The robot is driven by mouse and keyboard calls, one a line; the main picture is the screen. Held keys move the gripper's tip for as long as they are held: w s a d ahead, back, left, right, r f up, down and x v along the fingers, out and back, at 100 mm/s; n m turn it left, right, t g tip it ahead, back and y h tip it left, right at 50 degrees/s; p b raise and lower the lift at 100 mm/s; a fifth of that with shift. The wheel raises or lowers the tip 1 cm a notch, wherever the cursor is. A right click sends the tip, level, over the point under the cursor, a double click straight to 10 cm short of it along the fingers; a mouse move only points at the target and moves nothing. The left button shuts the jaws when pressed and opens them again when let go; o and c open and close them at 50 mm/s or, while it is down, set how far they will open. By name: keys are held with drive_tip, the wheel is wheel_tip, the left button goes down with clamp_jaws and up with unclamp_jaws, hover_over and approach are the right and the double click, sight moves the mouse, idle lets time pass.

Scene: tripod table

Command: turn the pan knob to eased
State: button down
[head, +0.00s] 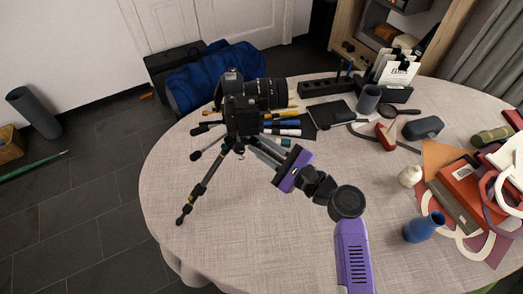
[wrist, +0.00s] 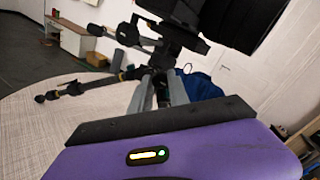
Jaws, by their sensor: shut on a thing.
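A black camera (head: 240,104) with a long lens sits on a small black tripod (head: 205,183) on the table (head: 190,240). In the wrist view the camera (wrist: 240,22) fills the upper right, and the tripod (wrist: 75,88) reaches out to the left. My gripper (head: 250,141) comes in from the lower right, under the camera, at the tripod head. In the wrist view the grey fingers of my gripper (wrist: 160,76) are close together, shut on a small dark part that I take as the pan knob. The fingers mostly hide it, and its turned position cannot be read.
Pens and markers (head: 282,123) lie just behind the tripod head. A black organiser (head: 325,86), a grey cup (head: 367,98), a blue vase (head: 424,228) and books (head: 462,195) stand to the right. The table's front left is clear.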

drive_tip(key=n+b, duration=0.6)
drive_tip(key=shift+f+n, duration=0.2)
drive_tip(key=shift+n, duration=0.1)
drive_tip(key=n+b, duration=0.2)
drive_tip(key=n, duration=0.1)
drive_tip(key=shift+b, duration=0.3)
drive_tip(key=shift+r+n+b, duration=0.15)
drive_tip(key=shift+n+b, duration=0.55)
drive_tip(key=shift+n, duration=0.1)
drive_tip(key=c, duration=1.3)
unclamp_jaws()
drive_tip(key=shift+o, duration=0.2)
